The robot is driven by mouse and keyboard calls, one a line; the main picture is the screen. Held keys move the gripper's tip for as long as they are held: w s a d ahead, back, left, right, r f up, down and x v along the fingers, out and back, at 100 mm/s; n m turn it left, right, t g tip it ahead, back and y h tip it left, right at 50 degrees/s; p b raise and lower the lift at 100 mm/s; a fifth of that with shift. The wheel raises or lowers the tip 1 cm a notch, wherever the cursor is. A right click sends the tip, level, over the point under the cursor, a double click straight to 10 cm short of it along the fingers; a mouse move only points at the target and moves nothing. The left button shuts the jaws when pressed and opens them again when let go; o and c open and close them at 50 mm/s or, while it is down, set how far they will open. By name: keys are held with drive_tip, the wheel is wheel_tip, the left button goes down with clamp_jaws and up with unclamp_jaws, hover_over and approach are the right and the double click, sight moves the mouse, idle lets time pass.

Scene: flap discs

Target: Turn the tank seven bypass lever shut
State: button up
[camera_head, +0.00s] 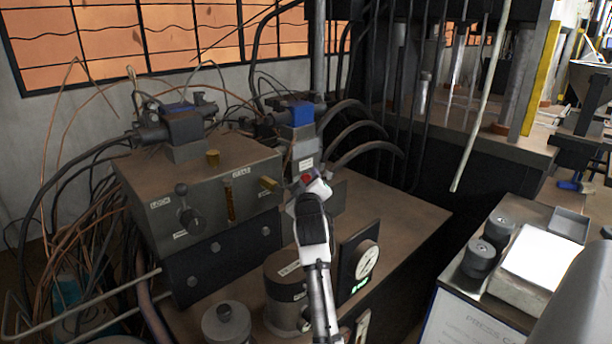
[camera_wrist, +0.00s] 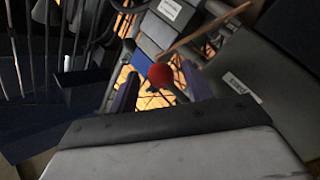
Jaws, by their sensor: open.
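A lever with a red ball knob (camera_wrist: 161,75) shows in the wrist view between the two fingers of my gripper (camera_wrist: 160,84). The fingers are apart, and I cannot tell whether they touch the knob. In the head view a small patch of the red knob (camera_head: 306,179) shows at the end of my gripper (camera_head: 315,184), beside the metal control box (camera_head: 150,185). My gripper hides most of that lever there. I cannot read a tank seven label, so I cannot confirm which lever it names.
The box carries a black-knobbed lever (camera_head: 187,215) and a brass-coloured handle (camera_head: 268,183). A blue-topped valve (camera_head: 300,113) with dark hoses stands behind my gripper. A gauge (camera_head: 366,262) and a dark cylinder (camera_head: 285,295) stand near my arm.

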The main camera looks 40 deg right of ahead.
drive_tip(key=shift+x, duration=0.85)
clamp_jaws()
